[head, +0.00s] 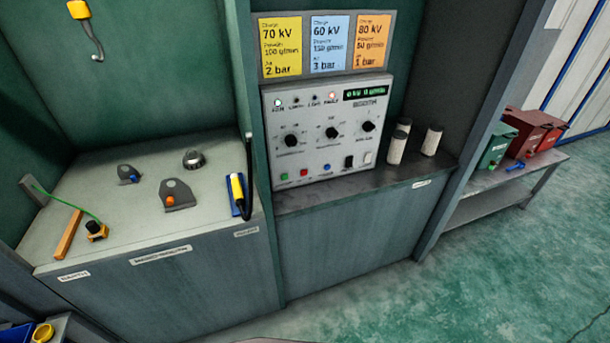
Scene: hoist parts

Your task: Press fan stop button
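A light grey control panel (327,150) stands on the dark counter in the middle of the head view. Along its lower edge are a green button (284,177), a red button (304,173) and a blue button (327,167). To their right are a black switch (349,162) and a white switch (367,157). The small labels by the buttons are too blurred to read, so I cannot tell which one is marked fan stop. Three dark knobs, several small lamps and a green-lit display (366,92) are above. Neither of my grippers is in view.
A cabinet divider (254,130) separates the bays. Green and red boxes (525,128) sit far right. The green floor (430,270) is open.

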